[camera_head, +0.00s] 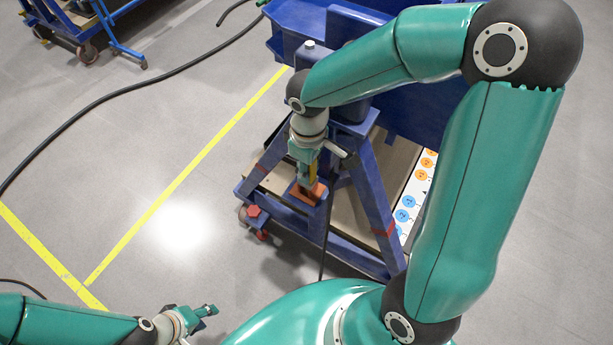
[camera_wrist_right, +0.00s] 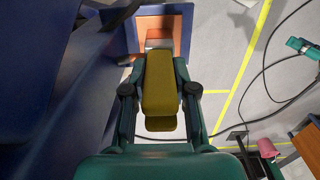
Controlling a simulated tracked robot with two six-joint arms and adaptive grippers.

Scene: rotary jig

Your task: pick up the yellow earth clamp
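The yellow earth clamp (camera_wrist_right: 160,92) stands between the two fingers of my right gripper (camera_wrist_right: 159,68) in the right wrist view. The fingertips close in against its sides. In the head view, my right gripper (camera_head: 308,176) points down at the blue frame, and a narrow strip of the yellow clamp (camera_head: 313,171) shows beside its fingers. Just below is an orange-brown plate (camera_head: 308,195), also in the wrist view (camera_wrist_right: 152,27). Whether the clamp touches it is hidden. My left gripper (camera_head: 207,311) is low at the left, far from the clamp; its finger opening is unclear.
The blue jig frame (camera_head: 374,205) surrounds the plate, with slanted legs close to my right gripper. A black cable (camera_head: 130,90) runs across the floor, and another hangs by the frame. A blue cart (camera_head: 75,22) is at upper left.

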